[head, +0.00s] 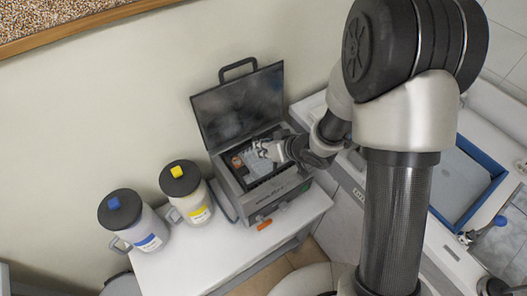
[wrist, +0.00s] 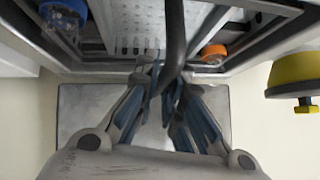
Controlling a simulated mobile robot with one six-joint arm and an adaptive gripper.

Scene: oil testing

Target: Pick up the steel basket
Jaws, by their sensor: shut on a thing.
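The steel basket (wrist: 130,22), a perforated metal tray, sits inside the open grey box (head: 263,199). In the head view the basket (head: 256,168) is partly covered by my gripper (head: 265,150). In the wrist view my gripper (wrist: 166,85) is shut on the basket's dark handle (wrist: 174,40), which rises between the fingers. From these frames I cannot tell whether the basket is resting or lifted.
The box's lid (head: 240,105) stands open behind. Orange-capped (wrist: 213,53) and blue-capped (wrist: 63,14) items flank the basket. Blue-labelled (head: 149,243) and yellow-labelled (head: 199,214) jugs stand left on the white table (head: 185,272). A blue-rimmed tray (head: 487,200) is at right.

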